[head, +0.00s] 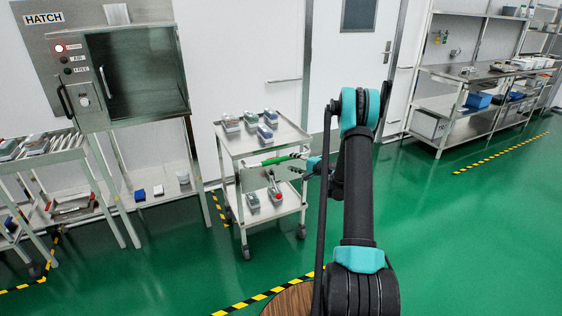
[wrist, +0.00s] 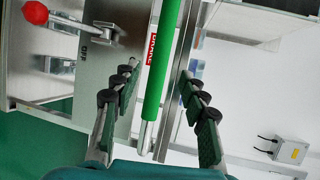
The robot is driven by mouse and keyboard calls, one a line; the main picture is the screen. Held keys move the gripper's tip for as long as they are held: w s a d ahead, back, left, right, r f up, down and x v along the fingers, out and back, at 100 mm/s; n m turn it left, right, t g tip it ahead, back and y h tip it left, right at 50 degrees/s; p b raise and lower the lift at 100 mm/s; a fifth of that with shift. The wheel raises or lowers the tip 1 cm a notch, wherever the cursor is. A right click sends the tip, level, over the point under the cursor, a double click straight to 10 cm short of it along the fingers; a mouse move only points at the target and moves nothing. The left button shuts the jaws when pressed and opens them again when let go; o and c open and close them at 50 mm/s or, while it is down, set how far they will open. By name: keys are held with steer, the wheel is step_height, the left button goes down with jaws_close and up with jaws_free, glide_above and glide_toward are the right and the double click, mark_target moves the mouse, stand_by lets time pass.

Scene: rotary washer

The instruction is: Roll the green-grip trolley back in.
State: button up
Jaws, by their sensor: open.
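The green-grip trolley (head: 239,146) is a metal two-shelf cart by the white wall, right of the hatch. Its green grip (head: 283,159) is a bar on the near side and shows upright in the wrist view (wrist: 159,70). My gripper (wrist: 157,82) is open, with one finger on each side of the grip in that view. A gap shows between each finger and the grip; whether the grip lies fully between the fingers I cannot tell. A red-knobbed lever (wrist: 66,22) beside an "OFF" mark sits on the trolley panel. In the head view my gripper (head: 303,161) is small.
Several grey boxes (head: 232,122) sit on the trolley. The hatch (head: 138,75) and a loaded rack (head: 60,153) stand left. Yellow-black floor tape (head: 219,208) runs beside the trolley. A round wooden top (head: 290,300) is at the bottom. Green floor (head: 440,240) at right is clear.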

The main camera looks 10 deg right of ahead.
mark_target(283, 160)
steer(key=x, duration=0.7)
steer(key=shift+w+a, duration=0.25)
jaws_close()
